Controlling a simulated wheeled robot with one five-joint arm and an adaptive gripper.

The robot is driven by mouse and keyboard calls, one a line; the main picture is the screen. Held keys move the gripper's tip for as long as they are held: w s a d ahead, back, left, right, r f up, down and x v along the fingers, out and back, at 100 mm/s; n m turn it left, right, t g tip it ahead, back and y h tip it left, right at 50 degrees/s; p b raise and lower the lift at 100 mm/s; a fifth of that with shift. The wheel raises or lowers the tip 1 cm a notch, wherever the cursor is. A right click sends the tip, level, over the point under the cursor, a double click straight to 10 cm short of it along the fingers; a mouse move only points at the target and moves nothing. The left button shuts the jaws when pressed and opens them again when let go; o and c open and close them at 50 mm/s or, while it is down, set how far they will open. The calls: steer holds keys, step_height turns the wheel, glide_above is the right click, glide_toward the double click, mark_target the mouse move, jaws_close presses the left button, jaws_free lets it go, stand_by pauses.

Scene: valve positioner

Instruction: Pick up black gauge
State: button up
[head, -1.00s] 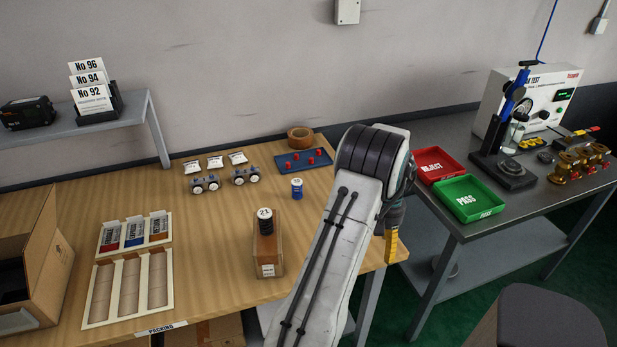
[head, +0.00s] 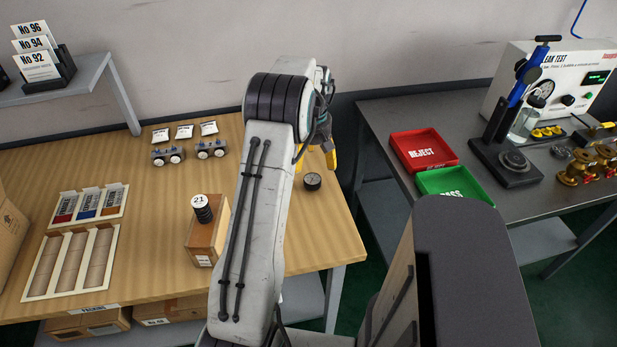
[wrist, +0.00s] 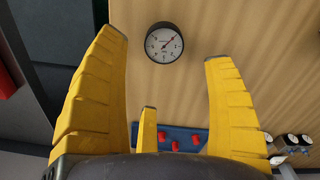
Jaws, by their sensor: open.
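A round black gauge (head: 313,181) with a white dial lies face up on the wooden table, near its right edge. It also shows in the wrist view (wrist: 164,43), ahead of my fingertips and between their lines. My gripper (wrist: 168,70) is open and empty, its yellow fingers spread apart. In the head view my gripper (head: 331,158) hangs just behind and to the right of the gauge, partly hidden by my arm. The gauge is not touched by the fingers.
A blue tray (wrist: 185,133) with red pieces is beyond the fingers in the wrist view. More gauges on silver blocks (head: 211,149) stand at the table's back. A wooden block (head: 205,243) holds a black stack labelled 21. Red REJECT (head: 424,166) and green PASS trays (head: 478,197) sit on the grey bench.

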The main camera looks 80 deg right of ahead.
mark_target(312, 179)
steer(key=shift+w+a+n, duration=0.1)
steer(key=shift+a+n, duration=0.2)
steer(key=shift+n, duration=0.3)
steer(key=shift+a+n, duration=0.15)
steer(key=shift+n, duration=0.95)
steer(key=shift+f, duration=0.15)
steer(key=shift+f+p, duration=0.45)
steer(key=shift+f, duration=3.05)
steer(key=c, duration=1.3)
